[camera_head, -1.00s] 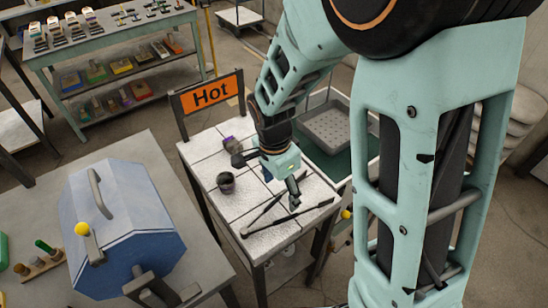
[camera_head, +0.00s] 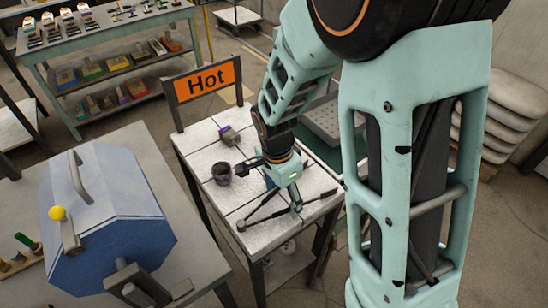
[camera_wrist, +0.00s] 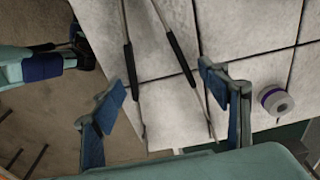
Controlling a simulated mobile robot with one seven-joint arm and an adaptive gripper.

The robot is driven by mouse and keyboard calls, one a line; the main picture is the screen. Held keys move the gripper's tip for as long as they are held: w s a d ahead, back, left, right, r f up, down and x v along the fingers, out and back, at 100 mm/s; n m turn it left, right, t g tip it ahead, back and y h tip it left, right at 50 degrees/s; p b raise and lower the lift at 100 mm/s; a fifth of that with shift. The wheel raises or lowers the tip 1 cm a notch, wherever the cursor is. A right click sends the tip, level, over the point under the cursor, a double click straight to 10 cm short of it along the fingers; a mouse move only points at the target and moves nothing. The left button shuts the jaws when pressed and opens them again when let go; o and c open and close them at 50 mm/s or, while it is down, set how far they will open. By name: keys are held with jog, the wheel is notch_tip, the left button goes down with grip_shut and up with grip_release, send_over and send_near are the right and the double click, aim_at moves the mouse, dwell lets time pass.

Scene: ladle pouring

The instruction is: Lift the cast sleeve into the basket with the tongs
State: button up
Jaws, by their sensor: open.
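Long dark tongs (camera_head: 262,206) lie spread on the white tiled table top. In the wrist view both tong arms (camera_wrist: 177,52) with black grips run between my fingers. My gripper (camera_head: 296,206) is over the tongs, pointing down; its blue-padded fingers are open in the wrist view (camera_wrist: 165,93). I cannot tell whether they touch the tongs. A grey piece with purple (camera_head: 229,136) lies near the sign; a purple-banded grey cylinder (camera_wrist: 276,101) shows in the wrist view. A dark cup-like piece (camera_head: 221,173) stands nearer. I cannot tell which is the cast sleeve. The grey perforated basket (camera_head: 322,119) is partly hidden by my arm.
An orange "Hot" sign (camera_head: 208,80) stands at the table's far left edge. A blue chamber (camera_head: 105,220) with handles and a yellow knob sits on a grey bench at left. A shelf (camera_head: 120,60) with several coloured items is behind.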

jog(key=shift+f, duration=0.25)
jog(key=shift+c, duration=0.7)
jog(key=c, duration=0.6)
notch_tip(320, 180, up, 12)
jog(key=p, duration=0.8)
jog(key=shift+w, duration=0.15)
